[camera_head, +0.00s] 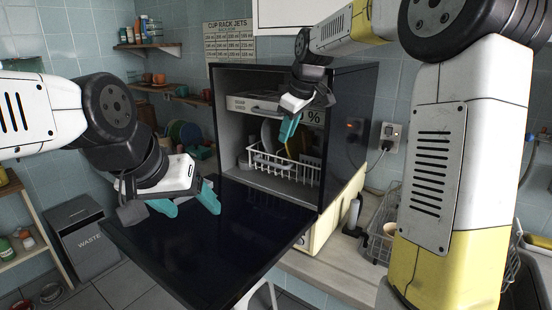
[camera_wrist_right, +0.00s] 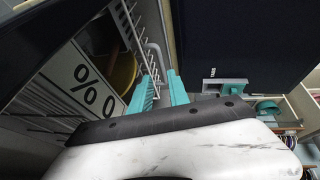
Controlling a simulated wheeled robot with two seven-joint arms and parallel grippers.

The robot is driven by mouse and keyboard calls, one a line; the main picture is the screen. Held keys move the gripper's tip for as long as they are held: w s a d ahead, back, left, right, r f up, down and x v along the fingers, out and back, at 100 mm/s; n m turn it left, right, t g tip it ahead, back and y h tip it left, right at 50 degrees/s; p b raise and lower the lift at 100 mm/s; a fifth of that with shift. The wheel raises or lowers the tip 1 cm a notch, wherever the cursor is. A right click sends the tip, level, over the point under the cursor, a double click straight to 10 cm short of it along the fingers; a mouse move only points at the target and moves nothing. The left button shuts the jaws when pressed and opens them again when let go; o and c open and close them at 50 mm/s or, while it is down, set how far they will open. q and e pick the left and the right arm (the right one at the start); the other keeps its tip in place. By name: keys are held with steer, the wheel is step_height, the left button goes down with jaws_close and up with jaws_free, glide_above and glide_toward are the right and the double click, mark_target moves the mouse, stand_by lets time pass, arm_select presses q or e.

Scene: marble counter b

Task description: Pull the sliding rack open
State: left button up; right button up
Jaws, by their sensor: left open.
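The white wire sliding rack (camera_head: 285,165) sits inside the open dark cabinet machine, with plates (camera_head: 268,135) standing in it. My right gripper (camera_head: 288,130) hangs in front of the opening, above the rack's front, fingers pointing down. In the right wrist view its two teal fingers (camera_wrist_right: 162,90) are apart. A pale bar of the rack (camera_wrist_right: 156,60) reaches toward the gap between them; I cannot tell whether they touch it. My left gripper (camera_head: 190,203) is open and empty, over the left part of the lowered door.
The dark door (camera_head: 215,240) is folded down flat in front of the opening. A sign with "%" (camera_wrist_right: 82,88) is near the right gripper. A waste bin (camera_head: 85,240) stands at left. A wire dish rack (camera_head: 380,225) is on the counter at right.

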mark_target(278, 165)
steer(key=x, duration=1.2)
steer(key=shift+r, duration=0.1)
steer(key=shift+c, duration=0.2)
jaws_close()
stand_by(0.9)
